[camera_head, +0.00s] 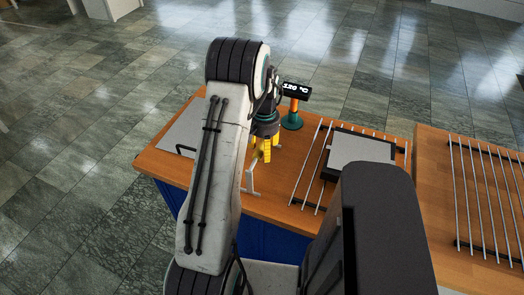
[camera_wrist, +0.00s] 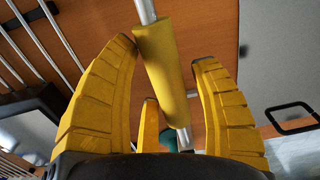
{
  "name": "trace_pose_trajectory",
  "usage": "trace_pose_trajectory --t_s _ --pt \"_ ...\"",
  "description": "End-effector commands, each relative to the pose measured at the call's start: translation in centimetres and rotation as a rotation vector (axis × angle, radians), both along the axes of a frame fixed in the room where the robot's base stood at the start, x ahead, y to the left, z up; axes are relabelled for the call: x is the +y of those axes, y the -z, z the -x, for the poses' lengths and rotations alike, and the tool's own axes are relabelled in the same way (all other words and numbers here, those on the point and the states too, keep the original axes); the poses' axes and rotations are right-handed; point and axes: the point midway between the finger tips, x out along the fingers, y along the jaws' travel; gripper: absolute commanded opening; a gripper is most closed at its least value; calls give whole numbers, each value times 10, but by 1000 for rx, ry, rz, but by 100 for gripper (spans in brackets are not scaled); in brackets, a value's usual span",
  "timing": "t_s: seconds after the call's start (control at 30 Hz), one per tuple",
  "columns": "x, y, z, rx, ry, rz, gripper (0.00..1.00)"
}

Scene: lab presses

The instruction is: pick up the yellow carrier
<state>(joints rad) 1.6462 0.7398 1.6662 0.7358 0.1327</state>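The yellow carrier shows in the wrist view as a yellow sleeve (camera_wrist: 160,65) on a thin metal rod. The sleeve lies tilted between the fingers of my gripper (camera_wrist: 165,75). The left fingertip is close to the sleeve's edge; I cannot tell whether it touches. A clear gap shows between the sleeve and the right finger. The fingers are spread, so my gripper is open. In the head view my gripper (camera_head: 262,152) is low over the wooden table, behind my arm. A pale metal bracket (camera_head: 251,182) shows just below it, and the sleeve cannot be made out there.
To the right are a rod rack (camera_head: 309,165) with a dark-framed plate (camera_head: 360,149) and a second rack (camera_head: 480,190). A grey plate (camera_head: 185,130) lies left.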

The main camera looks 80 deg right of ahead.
Motion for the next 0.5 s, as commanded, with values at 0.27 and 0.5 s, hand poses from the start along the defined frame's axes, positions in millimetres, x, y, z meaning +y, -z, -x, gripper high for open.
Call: trace_pose_trajectory --t_s 0.27,0.5 --pt "0 0 0 0 0 0 31" --pt "0 0 0 0 0 0 10"
